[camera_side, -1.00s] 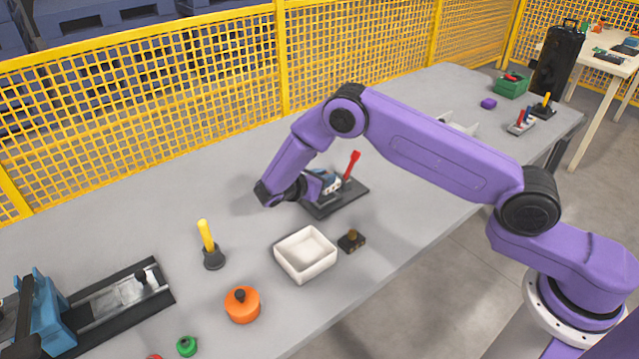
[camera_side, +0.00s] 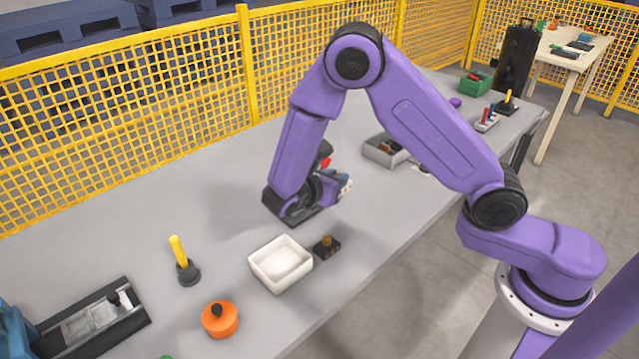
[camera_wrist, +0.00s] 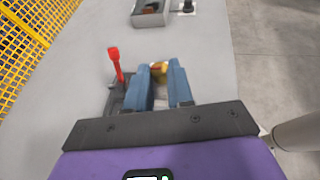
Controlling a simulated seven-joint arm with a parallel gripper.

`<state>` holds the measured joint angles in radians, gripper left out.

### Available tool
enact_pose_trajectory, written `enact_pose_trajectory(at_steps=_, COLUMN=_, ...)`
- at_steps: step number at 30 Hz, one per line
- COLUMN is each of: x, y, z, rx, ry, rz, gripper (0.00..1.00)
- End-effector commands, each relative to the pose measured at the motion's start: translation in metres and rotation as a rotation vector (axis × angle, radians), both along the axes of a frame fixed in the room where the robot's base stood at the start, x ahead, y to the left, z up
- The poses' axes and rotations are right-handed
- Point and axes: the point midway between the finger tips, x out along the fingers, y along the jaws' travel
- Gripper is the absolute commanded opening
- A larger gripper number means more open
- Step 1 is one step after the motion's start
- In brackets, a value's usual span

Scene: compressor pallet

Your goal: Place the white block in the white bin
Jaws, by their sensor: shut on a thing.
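The white bin (camera_side: 264,276) stands on the grey table in the side view, empty and below my gripper. My gripper (camera_side: 343,185) is low over the table, up and right of the bin. Its two blue fingers also show in the wrist view (camera_wrist: 162,83). They are shut on a small blurred thing (camera_wrist: 158,69) with yellow and reddish-brown tones. I cannot tell if this is the white block. No white block shows clearly elsewhere.
A red-handled clamp (camera_wrist: 114,62) stands beside my fingers. A brass-topped black piece (camera_side: 327,247) sits right of the bin. A yellow-handled tool (camera_side: 181,260) and an orange pot (camera_side: 220,320) stand to its left. A grey tray (camera_side: 372,152) lies behind. Yellow fencing (camera_side: 130,115) bounds the far side.

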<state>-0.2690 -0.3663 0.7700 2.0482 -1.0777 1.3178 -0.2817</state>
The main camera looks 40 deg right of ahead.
Motion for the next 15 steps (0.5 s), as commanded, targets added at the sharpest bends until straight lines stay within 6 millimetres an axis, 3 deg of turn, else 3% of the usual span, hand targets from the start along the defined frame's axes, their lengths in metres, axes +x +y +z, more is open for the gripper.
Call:
enact_pose_trajectory(at_steps=5, x=-0.020, y=0.021, z=0.001, rx=0.000, ry=0.005, rz=0.052, gripper=0.00)
enact_pose_trajectory(at_steps=9, x=-0.050, y=0.056, z=-0.002, rx=0.000, ry=0.010, rz=0.139, gripper=0.00)
enact_pose_trajectory(at_steps=15, x=-0.096, y=0.092, z=-0.003, rx=-0.003, ry=0.015, rz=0.254, gripper=0.00)
